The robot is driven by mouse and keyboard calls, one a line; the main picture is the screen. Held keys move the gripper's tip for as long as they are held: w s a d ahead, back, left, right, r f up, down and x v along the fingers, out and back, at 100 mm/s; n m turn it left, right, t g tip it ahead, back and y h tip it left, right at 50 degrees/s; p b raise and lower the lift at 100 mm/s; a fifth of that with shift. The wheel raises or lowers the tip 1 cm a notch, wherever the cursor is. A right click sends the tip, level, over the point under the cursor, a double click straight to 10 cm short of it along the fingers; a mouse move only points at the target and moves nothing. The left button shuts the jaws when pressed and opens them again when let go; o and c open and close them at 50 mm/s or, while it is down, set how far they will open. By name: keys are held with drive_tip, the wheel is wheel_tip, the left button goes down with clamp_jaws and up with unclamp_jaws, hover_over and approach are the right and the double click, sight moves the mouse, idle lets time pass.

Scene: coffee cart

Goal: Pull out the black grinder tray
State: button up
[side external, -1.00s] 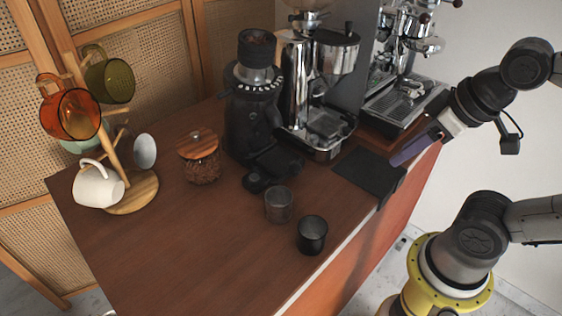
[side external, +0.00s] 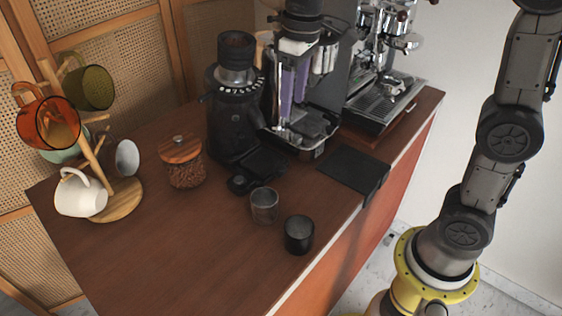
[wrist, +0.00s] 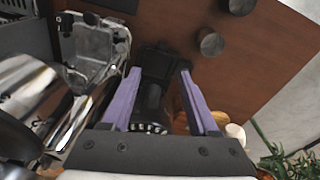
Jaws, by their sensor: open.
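The black grinder (side external: 233,112) stands upright on the wooden counter, left of the chrome grinder. Its black tray (side external: 262,163) sits low at its front, flat near the counter. In the wrist view the tray (wrist: 162,60) shows between and just beyond my fingertips, with the grinder body (wrist: 150,97) nearer the camera. My gripper (side external: 292,108) is open and empty, its purple fingers pointing down. In the side view it is in front of the chrome grinder and above the height of the tray. In the wrist view the fingers (wrist: 160,74) are apart on either side of the black grinder.
The chrome grinder (side external: 318,126) stands close on the right, partly hidden by my gripper. Two small cups (side external: 264,205) (side external: 299,234) stand in front of the tray. A wooden-lidded jar (side external: 186,168) is to the left. A black mat (side external: 352,169) lies at the counter edge.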

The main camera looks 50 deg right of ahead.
sight(281, 167)
drive_tip(key=shift+g, duration=0.5)
drive_tip(key=f, duration=0.6)
drive_tip(key=w+f, duration=0.1)
drive_tip(key=f, duration=0.4)
drive_tip(key=w+a+f, duration=0.1)
drive_tip(key=f, duration=0.5)
drive_tip(key=shift+f, duration=0.3)
clamp_jaws()
drive_tip(key=shift+r, duration=0.1)
